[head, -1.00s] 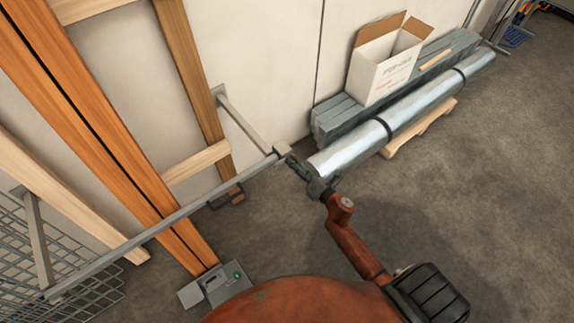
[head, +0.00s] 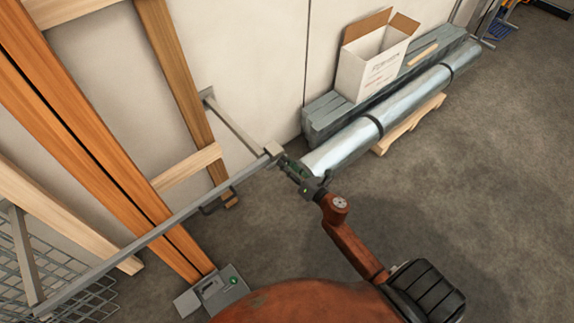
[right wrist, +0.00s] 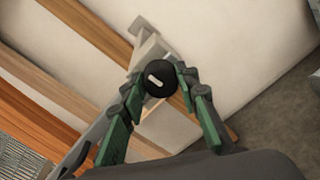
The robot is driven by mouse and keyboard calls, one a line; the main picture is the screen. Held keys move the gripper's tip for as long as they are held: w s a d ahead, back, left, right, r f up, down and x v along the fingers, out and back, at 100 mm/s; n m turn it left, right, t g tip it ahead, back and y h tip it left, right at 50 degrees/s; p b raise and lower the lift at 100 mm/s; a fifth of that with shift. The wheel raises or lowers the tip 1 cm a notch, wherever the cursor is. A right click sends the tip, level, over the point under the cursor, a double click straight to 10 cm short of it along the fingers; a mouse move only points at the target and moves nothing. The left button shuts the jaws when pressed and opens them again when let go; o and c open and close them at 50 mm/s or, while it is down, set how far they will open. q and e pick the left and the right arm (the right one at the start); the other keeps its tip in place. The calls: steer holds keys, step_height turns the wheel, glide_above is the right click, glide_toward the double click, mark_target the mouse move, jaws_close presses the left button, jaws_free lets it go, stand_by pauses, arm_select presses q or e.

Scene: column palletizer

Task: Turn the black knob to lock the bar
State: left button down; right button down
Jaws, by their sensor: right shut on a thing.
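The grey bar (head: 120,255) runs in front of the leaning boards, and a bracket arm (head: 232,122) joins its far right end to the wall. The black knob (right wrist: 160,88) is round with a short white mark that slants down to the right in the right wrist view. It sits at the bar's right end. My right gripper (right wrist: 164,72) has its green-padded fingers on both sides of the knob and is shut on it. In the head view my right gripper (head: 292,168) covers the knob. My left gripper is not in view.
Orange and brown boards (head: 110,150) lean behind the bar. A wire mesh (head: 90,295) is at lower left. An open carton (head: 365,75) stands on grey stock beside a wrapped silver roll (head: 400,105). The floor at right is clear.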

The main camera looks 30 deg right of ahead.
steer(key=c, duration=1.5)
jaws_free()
steer(key=shift+f, duration=0.1)
steer(key=shift+o, duration=0.2)
steer(key=s+d+r, duration=0.1)
steer(key=s, duration=1.1)
steer(key=shift+d, duration=0.15)
